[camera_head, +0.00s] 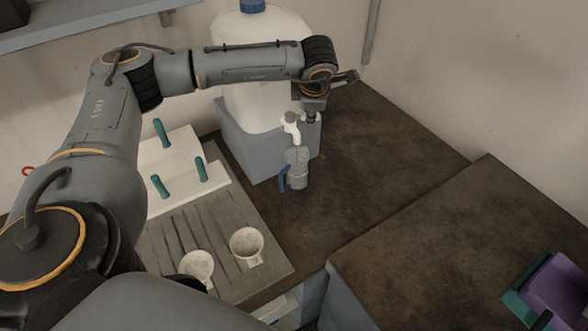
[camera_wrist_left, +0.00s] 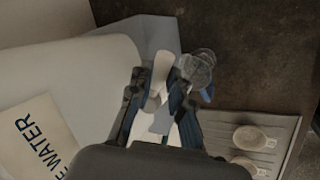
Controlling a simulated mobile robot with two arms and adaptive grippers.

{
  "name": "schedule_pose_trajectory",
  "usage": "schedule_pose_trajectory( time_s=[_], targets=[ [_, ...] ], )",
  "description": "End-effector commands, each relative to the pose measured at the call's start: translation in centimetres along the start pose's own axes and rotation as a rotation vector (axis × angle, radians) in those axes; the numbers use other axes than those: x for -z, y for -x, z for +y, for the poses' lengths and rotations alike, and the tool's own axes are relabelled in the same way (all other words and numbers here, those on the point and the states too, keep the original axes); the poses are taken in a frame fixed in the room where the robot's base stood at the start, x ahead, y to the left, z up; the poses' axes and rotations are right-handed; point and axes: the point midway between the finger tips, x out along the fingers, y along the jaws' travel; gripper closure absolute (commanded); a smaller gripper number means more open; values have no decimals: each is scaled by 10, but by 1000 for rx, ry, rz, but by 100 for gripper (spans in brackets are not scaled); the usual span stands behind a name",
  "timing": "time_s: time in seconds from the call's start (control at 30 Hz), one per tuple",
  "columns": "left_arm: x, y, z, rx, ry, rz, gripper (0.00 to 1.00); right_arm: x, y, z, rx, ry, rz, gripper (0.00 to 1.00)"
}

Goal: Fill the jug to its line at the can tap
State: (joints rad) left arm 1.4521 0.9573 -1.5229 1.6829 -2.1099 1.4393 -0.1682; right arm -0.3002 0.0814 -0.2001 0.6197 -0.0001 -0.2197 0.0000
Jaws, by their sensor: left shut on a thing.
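The white water can (camera_head: 270,75) with a blue cap stands on a grey-blue stand (camera_head: 262,148) at the back. Its white tap (camera_head: 291,128) points down at the front; it also shows in the left wrist view (camera_wrist_left: 160,72). The clear jug (camera_head: 298,163) with a blue handle (camera_head: 283,180) is upright below the tap; the wrist view shows it beside the tap (camera_wrist_left: 197,67). My left gripper (camera_head: 311,112) is at the tap, its fingers (camera_wrist_left: 160,108) shut on the tap. The jug's line and water level are too small to tell. My right gripper is out of view.
Two white cups (camera_head: 246,243) (camera_head: 197,266) stand on a grooved grey board (camera_head: 170,240). White blocks with green handles (camera_head: 168,165) are behind it. A purple tray (camera_head: 558,290) lies at the far right. The brown counter right of the jug is clear.

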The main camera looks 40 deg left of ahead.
Motion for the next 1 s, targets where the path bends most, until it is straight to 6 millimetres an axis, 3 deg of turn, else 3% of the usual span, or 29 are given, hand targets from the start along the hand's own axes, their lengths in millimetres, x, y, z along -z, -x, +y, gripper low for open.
schedule_pose_trajectory(
  time_s=[0.33,1.0],
  targets=[
    [7,5,-14,0,-266,-137,100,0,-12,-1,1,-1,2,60],
    [23,14,-29,3,-685,-352,100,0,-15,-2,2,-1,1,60]
  ],
)
